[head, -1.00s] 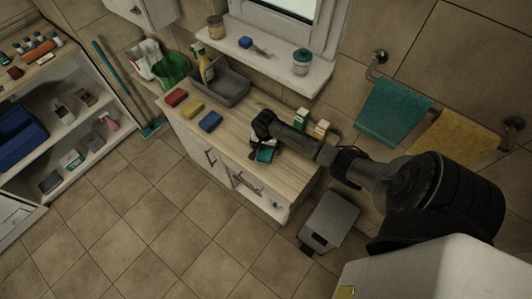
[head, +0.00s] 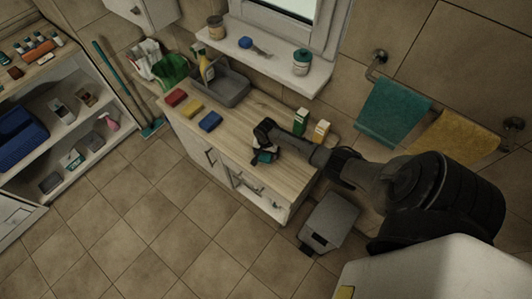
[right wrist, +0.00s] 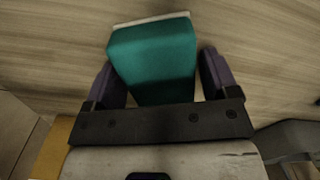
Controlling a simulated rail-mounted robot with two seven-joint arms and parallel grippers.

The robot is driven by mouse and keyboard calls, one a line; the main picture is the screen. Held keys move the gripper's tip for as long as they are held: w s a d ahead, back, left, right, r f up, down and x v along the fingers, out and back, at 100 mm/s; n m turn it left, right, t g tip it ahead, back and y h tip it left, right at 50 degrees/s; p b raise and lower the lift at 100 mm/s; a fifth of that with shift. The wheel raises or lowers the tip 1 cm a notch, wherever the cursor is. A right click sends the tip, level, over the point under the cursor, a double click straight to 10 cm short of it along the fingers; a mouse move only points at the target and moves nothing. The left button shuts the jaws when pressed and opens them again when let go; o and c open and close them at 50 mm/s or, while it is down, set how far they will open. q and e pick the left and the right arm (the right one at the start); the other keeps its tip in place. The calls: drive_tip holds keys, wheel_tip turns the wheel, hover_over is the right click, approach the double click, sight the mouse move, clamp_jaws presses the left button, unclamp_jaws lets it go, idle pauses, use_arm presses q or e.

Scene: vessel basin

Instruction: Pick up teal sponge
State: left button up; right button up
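The teal sponge (head: 264,157) is on the wooden counter near its front edge, mostly under my right gripper (head: 262,150). In the right wrist view the teal sponge (right wrist: 155,62) fills the space between the two purple fingers, slightly turned, with a pale strip along its far edge. My right gripper (right wrist: 157,65) straddles it; narrow gaps seem to show beside the fingers, so it looks open around the sponge. The sponge's near end is hidden by the gripper's dark crossbar. My left gripper is not in view.
Red (head: 176,97), yellow (head: 193,107) and blue (head: 210,121) sponges lie left on the counter (head: 235,120), before a grey basin (head: 232,88). Two small cartons (head: 301,121) stand behind my right arm. A grey bin (head: 328,222) stands right of the counter.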

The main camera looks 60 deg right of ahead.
drive_tip(key=c, duration=0.8)
drive_tip(key=shift+o, duration=0.2)
